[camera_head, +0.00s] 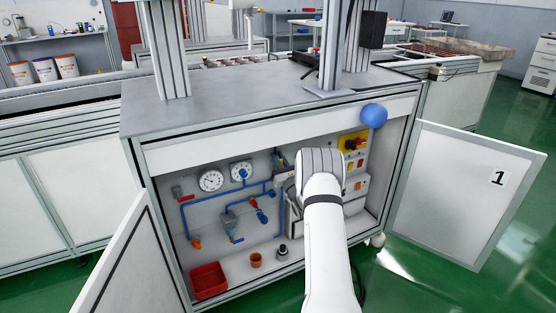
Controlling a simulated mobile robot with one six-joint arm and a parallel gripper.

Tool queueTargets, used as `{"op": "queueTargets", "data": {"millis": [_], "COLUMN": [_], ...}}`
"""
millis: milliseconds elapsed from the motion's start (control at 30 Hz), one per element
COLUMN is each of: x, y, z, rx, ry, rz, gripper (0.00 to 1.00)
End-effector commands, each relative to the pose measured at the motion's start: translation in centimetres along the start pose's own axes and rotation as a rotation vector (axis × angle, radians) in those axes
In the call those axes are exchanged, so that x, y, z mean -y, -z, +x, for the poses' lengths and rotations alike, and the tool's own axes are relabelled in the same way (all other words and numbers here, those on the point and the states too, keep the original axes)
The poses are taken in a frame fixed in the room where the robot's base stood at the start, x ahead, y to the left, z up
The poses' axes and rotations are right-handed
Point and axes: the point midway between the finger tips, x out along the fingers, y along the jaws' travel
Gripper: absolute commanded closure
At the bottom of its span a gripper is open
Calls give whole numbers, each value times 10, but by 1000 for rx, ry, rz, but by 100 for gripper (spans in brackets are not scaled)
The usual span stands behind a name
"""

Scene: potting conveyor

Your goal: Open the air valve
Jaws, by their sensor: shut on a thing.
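A red lever (180,194) sits at the left of the piping. A valve with a red and blue handle (258,211) hangs in the middle.
A yellow panel with a red and black switch (353,143) is right of my wrist. A red bin (208,279), an orange cup (256,260) and a dark fitting (282,251) stand on the cabinet floor. Both doors, left (118,262) and right (462,195), stand open.

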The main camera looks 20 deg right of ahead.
Motion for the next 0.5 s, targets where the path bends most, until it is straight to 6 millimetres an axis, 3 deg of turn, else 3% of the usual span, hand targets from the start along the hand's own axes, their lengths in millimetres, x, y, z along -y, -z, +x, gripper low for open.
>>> {"op": "queueTargets", "data": {"millis": [333, 367, 500], "x": [0, 0, 0], "y": [3, 3, 2], "z": [-2, -2, -1], "rx": [-6, -6, -4], "ry": [3, 3, 3], "rz": [5, 5, 4], "gripper": [100, 85, 73]}}
